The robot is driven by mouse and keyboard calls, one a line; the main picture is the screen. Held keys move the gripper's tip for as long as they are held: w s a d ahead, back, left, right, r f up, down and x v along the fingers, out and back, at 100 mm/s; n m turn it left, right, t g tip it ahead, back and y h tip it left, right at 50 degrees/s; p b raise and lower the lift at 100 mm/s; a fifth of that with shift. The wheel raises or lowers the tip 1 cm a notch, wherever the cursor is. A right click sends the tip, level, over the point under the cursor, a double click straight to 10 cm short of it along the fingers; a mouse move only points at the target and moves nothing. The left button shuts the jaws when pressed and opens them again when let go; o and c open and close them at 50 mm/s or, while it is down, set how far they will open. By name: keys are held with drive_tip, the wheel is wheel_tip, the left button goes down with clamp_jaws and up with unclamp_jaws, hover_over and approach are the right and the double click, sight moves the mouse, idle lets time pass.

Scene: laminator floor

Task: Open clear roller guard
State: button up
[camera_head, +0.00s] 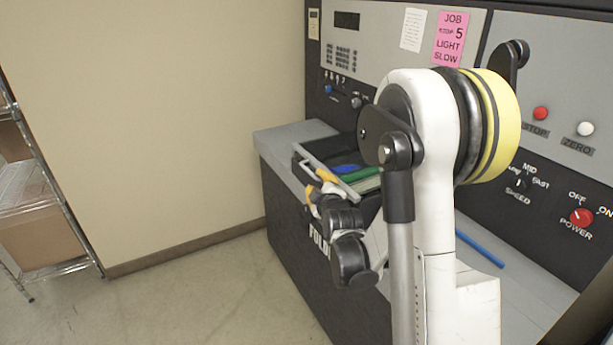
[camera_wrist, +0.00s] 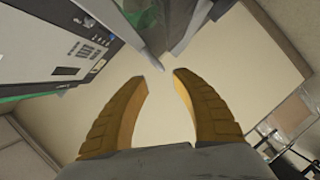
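The clear roller guard shows a pale grey frame edge (camera_head: 324,166) at the left end of the machine in the head view. Blue and green rollers (camera_head: 360,174) show behind that edge. My gripper (camera_head: 320,182) has yellow fingers and is at the guard's near edge. In the wrist view my gripper (camera_wrist: 160,76) is open, its fingertips apart with nothing between them. A grey bar (camera_wrist: 128,34), seemingly the guard's edge, ends just beyond the fingertips. I cannot tell whether a finger touches it. My arm hides part of the guard and rollers.
The machine's control panel (camera_head: 545,75) has a red stop button (camera_head: 541,113), a white zero button (camera_head: 585,129) and a red power knob (camera_head: 581,217). A blue rod (camera_head: 480,249) lies on the right deck. A wire shelf with boxes (camera_head: 38,232) stands far left. Floor between is clear.

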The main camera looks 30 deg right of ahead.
sight(312, 175)
drive_tip(key=b+x, duration=0.1)
drive_tip(key=x, duration=0.7)
drive_tip(key=shift+b, duration=0.4)
clamp_jaws()
